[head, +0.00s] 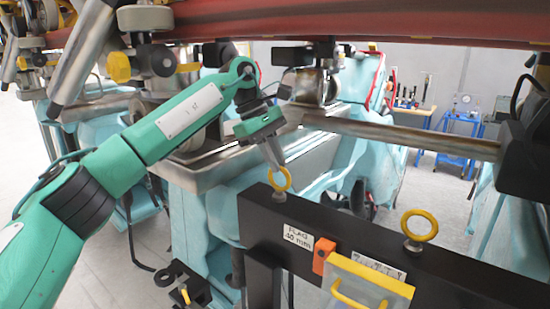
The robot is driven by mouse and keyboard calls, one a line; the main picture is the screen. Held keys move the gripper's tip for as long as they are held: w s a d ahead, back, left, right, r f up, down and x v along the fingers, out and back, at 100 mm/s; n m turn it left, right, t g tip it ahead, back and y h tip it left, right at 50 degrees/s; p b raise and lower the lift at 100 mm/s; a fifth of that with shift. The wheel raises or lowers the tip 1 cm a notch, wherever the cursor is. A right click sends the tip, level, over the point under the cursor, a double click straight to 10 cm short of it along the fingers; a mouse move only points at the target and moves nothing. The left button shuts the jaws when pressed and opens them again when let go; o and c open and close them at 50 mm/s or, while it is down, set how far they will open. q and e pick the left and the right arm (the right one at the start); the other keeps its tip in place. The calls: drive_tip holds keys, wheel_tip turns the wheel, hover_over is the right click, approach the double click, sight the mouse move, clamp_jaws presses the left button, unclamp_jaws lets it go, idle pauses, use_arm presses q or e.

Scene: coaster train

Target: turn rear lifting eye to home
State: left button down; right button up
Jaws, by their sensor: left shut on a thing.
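Two yellow lifting eyes stand on top of a black beam (345,233). The left eye (279,188) is at the beam's far left end, on a short metal shank. My left gripper (277,168) comes down on it from above and is shut on the upper part of its ring. The ring's lower part shows below the fingertips. The right eye (419,224) stands free and upright nearer to me, with nothing touching it. I cannot tell from the picture which eye is the rear one. My right gripper is not in view.
A white label (298,237), a scale strip (378,265), an orange block (323,255) and a clear yellow-edged panel (370,280) sit on the beam's front. A red rail (330,22) crosses overhead. A metal bar (400,135) runs behind the beam. Blue carts (460,128) stand at the back.

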use_arm(q)
drive_tip(key=shift+r, duration=0.1)
idle(0.3)
drive_tip(key=c, duration=1.5)
unclamp_jaws()
drive_tip(key=b+v, duration=0.2)
drive_tip(key=v, duration=1.1)
drive_tip(key=shift+w+a+r, duration=0.1)
drive_tip(key=shift+a+r, duration=0.05)
drive_tip(key=shift+r, duration=0.15)
